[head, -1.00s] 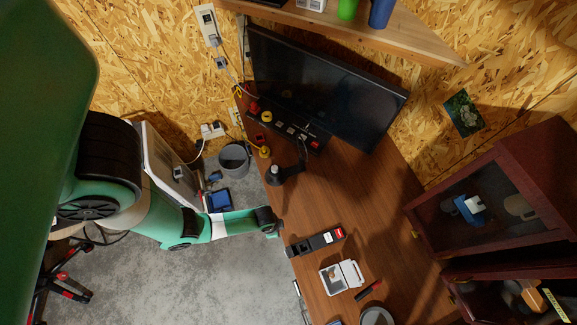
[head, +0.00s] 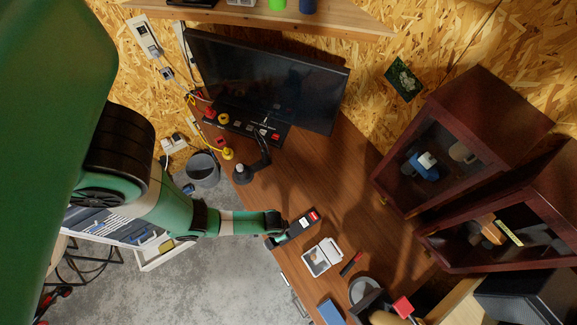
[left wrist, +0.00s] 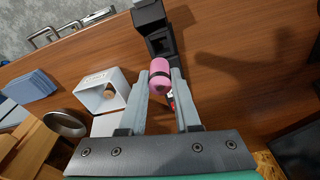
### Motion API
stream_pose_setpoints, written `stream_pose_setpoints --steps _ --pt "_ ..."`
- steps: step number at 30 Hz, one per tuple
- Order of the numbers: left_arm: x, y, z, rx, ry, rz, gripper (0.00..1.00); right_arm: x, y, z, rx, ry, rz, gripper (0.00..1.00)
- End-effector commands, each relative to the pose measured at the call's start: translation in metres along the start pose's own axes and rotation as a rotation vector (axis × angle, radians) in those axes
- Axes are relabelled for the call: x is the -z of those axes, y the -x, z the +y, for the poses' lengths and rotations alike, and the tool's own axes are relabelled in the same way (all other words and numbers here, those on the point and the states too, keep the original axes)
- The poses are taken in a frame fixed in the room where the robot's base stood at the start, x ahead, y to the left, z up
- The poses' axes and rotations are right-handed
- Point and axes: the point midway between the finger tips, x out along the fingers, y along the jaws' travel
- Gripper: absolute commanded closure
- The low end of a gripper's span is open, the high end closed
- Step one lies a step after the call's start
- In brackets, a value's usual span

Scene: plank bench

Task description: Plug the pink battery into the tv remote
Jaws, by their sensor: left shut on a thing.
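The black tv remote (head: 298,227) lies on the wooden bench near its front edge. It also shows in the left wrist view (left wrist: 158,45), with open recesses along its body. My left gripper (head: 274,232) is at the near left end of the remote. In the left wrist view my left gripper (left wrist: 163,88) is shut on the pink battery (left wrist: 160,70), whose far end is right at the remote's recess. I cannot tell whether the battery touches the remote. In the head view the battery is hidden. My right gripper is not in view.
A white box (head: 321,257) and a red-and-black tool (head: 351,263) lie beside the remote. A desk lamp (head: 252,165) and a monitor (head: 265,80) stand behind. Dark red cabinets (head: 470,120) stand at right. A round grey bowl (left wrist: 66,123) shows in the left wrist view.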

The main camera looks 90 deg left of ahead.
Motion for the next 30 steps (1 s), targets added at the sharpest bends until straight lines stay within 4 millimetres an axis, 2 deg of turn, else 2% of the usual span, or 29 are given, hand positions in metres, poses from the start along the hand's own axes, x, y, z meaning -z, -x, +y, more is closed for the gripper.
stream_pose_setpoints --steps 12,30 --pt "0.004 0.0 0.0 -0.001 0.005 0.006 1.0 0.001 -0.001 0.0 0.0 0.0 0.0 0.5" --pt "-0.002 -0.056 0.0 -0.001 0.004 0.006 1.0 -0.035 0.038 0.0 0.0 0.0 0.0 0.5"
